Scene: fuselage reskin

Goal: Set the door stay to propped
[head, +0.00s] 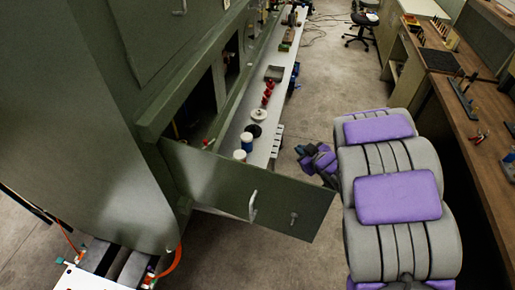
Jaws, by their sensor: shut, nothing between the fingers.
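A dark green door panel (225,187) stands swung out from the green fuselage side, below an opening. A white bar handle (252,206) and a small pale latch-like fitting (293,218) are on its face. I cannot tell which part, if either, is the door stay, nor how it is set. A small red-tipped piece (205,143) shows near the top of the panel. My gripper (305,155) appears beyond the door's right end, partly hidden by my grey and purple arm. It is shut and empty, apart from the door.
A long narrow shelf (262,120) behind the door carries red parts, white-topped cans and a tray. A wooden workbench (480,110) with tools runs along the right. An office chair (361,28) stands at the back. Open floor (330,85) lies between shelf and bench.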

